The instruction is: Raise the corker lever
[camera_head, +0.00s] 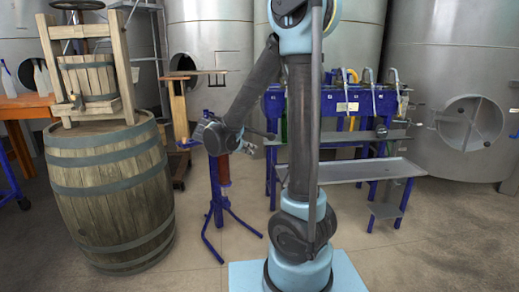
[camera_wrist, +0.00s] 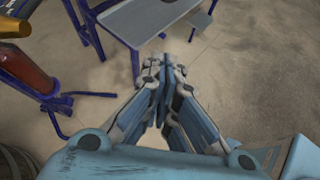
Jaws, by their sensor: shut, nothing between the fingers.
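The corker is a floor stand with blue splayed legs (camera_head: 216,212) and a red column (camera_head: 223,170), partly hidden behind my arm. In the wrist view the red column (camera_wrist: 22,68) is at the upper left, with a yellow-orange part (camera_wrist: 14,27) above it. I cannot tell whether this bar is the corker lever. My gripper (camera_wrist: 164,66) is shut and empty, pointing away from the red column; it also shows small in the head view (camera_head: 262,136).
A wooden barrel (camera_head: 112,195) with a wooden press (camera_head: 90,75) on top stands at the left. A blue bottling bench with a grey tray (camera_head: 352,171) stands behind my arm to the right. Steel tanks (camera_head: 445,60) line the back. The floor (camera_head: 410,250) at front right is clear.

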